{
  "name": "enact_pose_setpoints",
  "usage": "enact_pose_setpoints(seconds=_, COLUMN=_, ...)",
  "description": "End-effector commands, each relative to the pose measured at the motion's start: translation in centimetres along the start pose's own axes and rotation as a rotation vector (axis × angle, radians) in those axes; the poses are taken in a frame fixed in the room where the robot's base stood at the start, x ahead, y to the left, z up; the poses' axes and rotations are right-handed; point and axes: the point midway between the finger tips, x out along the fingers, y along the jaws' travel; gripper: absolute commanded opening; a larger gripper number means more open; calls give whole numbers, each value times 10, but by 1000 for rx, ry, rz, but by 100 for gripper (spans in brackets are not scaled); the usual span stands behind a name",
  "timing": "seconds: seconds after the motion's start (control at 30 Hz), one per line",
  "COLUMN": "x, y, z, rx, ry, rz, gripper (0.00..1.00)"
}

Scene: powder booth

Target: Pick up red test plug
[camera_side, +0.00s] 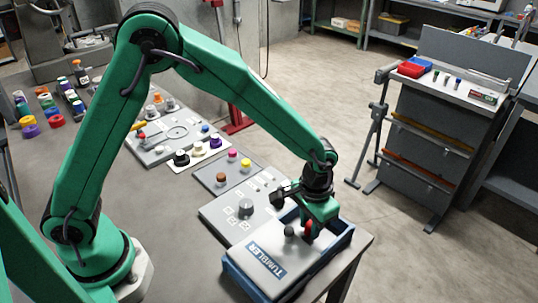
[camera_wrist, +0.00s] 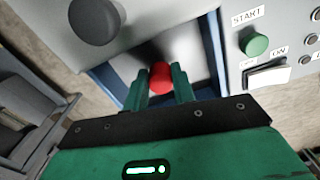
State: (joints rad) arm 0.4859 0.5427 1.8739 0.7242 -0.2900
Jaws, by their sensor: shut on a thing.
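The red test plug (camera_wrist: 161,77) is a round red piece between the two green fingers of my gripper (camera_wrist: 160,88) in the wrist view. The fingers are shut on it from both sides. In the side view the plug (camera_side: 308,227) shows as a small red spot at the tips of my gripper (camera_side: 309,222), over the blue-walled tumbler box (camera_side: 232,277). I cannot tell whether the plug touches the box floor. My fingers hide part of it.
The tumbler's grey lid (camera_side: 262,262), with a dark knob (camera_side: 289,230), lies close beside my gripper. In the wrist view a panel with a green START button (camera_wrist: 255,43) and a white switch (camera_wrist: 268,74) stands to the right. The table edge is near.

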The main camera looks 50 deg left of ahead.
Motion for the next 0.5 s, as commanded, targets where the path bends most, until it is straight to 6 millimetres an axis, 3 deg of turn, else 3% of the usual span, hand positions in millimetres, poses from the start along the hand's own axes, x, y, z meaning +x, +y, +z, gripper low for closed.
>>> enact_pose_setpoints(seconds=0.2, x=-31, y=0, z=-1, rx=0, ry=5, rz=1, gripper=4)
enact_pose_setpoints(seconds=0.5, x=-61, y=37, z=40, rx=5, ry=2, rz=1, gripper=4)
